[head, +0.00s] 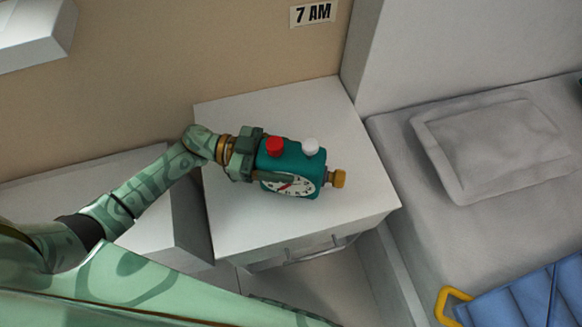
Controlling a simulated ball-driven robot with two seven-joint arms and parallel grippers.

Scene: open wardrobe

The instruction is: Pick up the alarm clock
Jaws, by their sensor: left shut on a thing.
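The alarm clock (308,166) is teal with a white dial, a red button and a white button on top, and a brass-coloured knob on its right side. It is over the white nightstand top (350,200). My left gripper (262,160) comes in from the left and is shut on the clock, with one finger across the front by the dial. The far finger is mostly hidden. I cannot tell whether the clock touches the nightstand or is just above it. My right gripper is not in view.
A bed with a grey pillow (492,143) stands to the right. A blue item with a yellow handle (452,303) lies at lower right. A "7 AM" sign (313,13) is on the back wall. The nightstand has a drawer handle (320,250) in front.

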